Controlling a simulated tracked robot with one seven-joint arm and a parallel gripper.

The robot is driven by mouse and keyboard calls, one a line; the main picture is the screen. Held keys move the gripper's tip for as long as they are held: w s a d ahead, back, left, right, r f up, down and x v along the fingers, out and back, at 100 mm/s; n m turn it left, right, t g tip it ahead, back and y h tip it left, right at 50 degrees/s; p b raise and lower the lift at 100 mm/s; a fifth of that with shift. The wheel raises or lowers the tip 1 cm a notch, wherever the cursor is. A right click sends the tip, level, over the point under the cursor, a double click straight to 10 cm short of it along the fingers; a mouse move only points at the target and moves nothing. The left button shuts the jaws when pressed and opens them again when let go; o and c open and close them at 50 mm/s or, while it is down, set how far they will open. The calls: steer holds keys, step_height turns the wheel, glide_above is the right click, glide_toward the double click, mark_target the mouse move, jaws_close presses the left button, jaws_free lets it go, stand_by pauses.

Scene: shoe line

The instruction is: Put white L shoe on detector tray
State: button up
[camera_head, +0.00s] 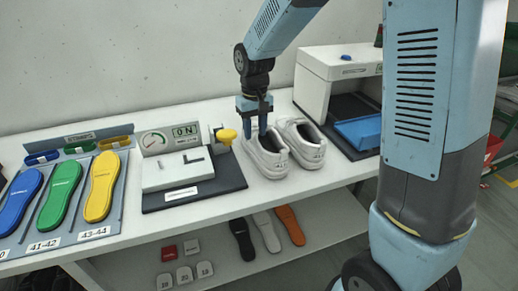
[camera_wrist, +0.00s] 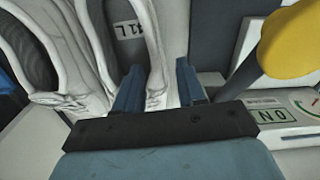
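Two white shoes stand side by side on the white table. The left one (camera_head: 266,158) is under my gripper (camera_head: 255,116). In the wrist view this shoe (camera_wrist: 168,35) has a label (camera_wrist: 127,29) inside ending in "L". My gripper (camera_wrist: 160,88) is open, its two blue fingers astride the shoe's side wall, one over the opening and one outside; contact cannot be told. The other white shoe (camera_head: 306,148) stands close to its right and also shows in the wrist view (camera_wrist: 75,50). The blue detector tray (camera_head: 360,132) lies at the white detector's opening.
The white detector box (camera_head: 312,88) stands at the back right. A press-like device with a yellow knob (camera_head: 227,134) is just left of the shoes. Coloured insoles (camera_head: 100,187) lie at far left. A lower shelf (camera_head: 300,258) holds more insoles and small blocks.

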mark_target(256, 141)
steer(key=shift+w+d+f, duration=0.1)
steer(key=shift+w+f, duration=0.05)
steer(key=shift+f, duration=3.65)
jaws_close()
